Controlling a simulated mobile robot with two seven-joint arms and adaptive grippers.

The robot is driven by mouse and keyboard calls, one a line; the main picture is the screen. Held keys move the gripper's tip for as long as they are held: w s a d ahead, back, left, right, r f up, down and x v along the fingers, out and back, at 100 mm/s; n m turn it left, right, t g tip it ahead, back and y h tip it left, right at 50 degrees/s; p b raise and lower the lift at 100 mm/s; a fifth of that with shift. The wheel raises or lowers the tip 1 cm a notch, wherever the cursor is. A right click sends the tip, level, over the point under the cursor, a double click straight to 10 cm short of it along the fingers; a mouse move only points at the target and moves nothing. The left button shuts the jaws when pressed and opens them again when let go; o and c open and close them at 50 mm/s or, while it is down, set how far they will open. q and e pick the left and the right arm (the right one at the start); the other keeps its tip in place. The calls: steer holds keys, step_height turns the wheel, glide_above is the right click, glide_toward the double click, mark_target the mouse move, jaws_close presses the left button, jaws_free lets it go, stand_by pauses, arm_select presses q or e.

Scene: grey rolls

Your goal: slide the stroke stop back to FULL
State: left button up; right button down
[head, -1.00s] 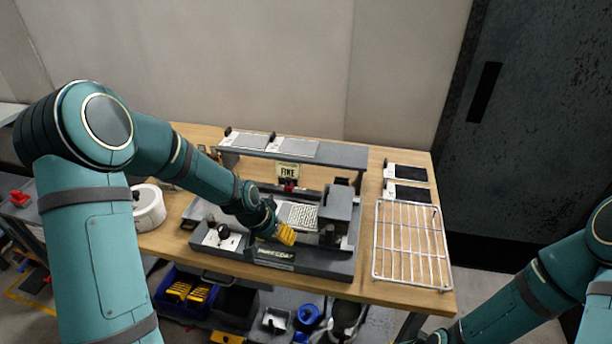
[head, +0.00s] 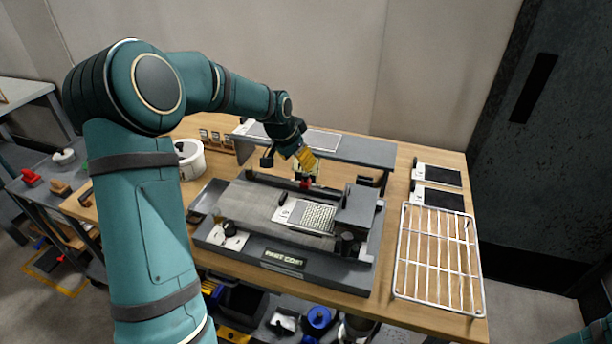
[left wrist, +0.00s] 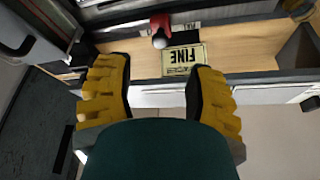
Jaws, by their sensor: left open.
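A small red piece (head: 306,183) sits below a plate at the back of the grey machine, under the shelf. In the left wrist view it is a red piece with a pale round tip (left wrist: 160,29), beside a cream plate reading FINE (left wrist: 183,58). I cannot tell for sure that this red piece is the stroke stop, and I read no FULL mark. My left gripper (head: 306,160) is open in front of the FINE plate, partly covering it. In the left wrist view its yellow fingers (left wrist: 158,92) stand apart with nothing between them. My right gripper is out of view.
The grey machine (head: 280,275) carries a white textured plate (head: 305,215) and a dark block (head: 357,210). A grey shelf (head: 365,151) stands behind it. A wire rack (head: 438,255) lies right, a white round tub (head: 190,158) left. The wooden table (head: 452,318) has little free room.

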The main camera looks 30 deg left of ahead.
mark_target(305, 175)
arm_select(q)
steer(key=b+x, duration=0.1)
steer(key=x, duration=0.6)
steer(key=shift+w+f, duration=0.2)
steer(key=shift+f, duration=0.15)
jaws_close()
